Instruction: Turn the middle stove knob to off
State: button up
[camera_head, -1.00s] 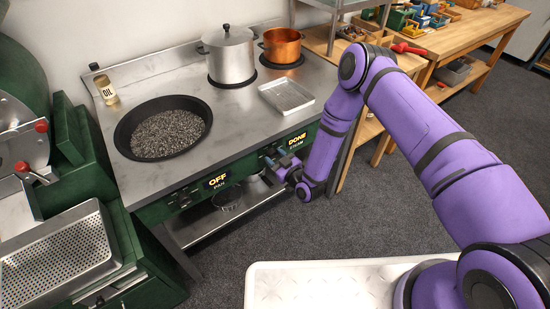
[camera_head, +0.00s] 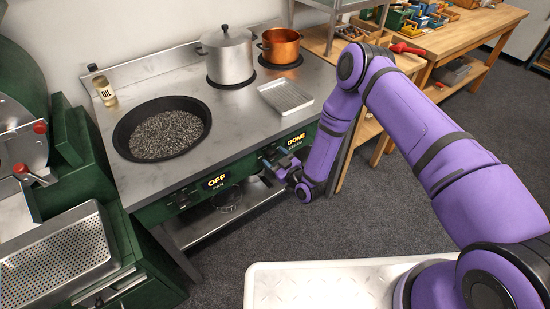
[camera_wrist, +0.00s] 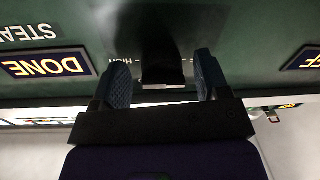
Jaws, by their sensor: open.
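The stove (camera_head: 240,103) has a green front panel with knobs and lit signs. A dark knob (camera_wrist: 162,65) shows in the wrist view, in shadow, with part of a white scale and the word HIGH beside it. My gripper (camera_wrist: 163,82) is open, with one blue-grey finger on each side of this knob. I cannot tell whether the fingers touch it. In the head view my gripper (camera_head: 270,167) is at the front panel, between the OFF PAN sign (camera_head: 216,182) and the DONE sign (camera_head: 296,139), and it hides the knob there.
A black pan (camera_head: 120,135) of dark grains sits at the left of the stove top. A steel pot (camera_head: 228,60), a copper pot (camera_head: 280,46) and a metal tray (camera_head: 286,96) stand farther back and right. A lower shelf (camera_head: 215,225) runs under the panel.

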jog(key=v, duration=1)
jog(key=shift+s+d, duration=0.25)
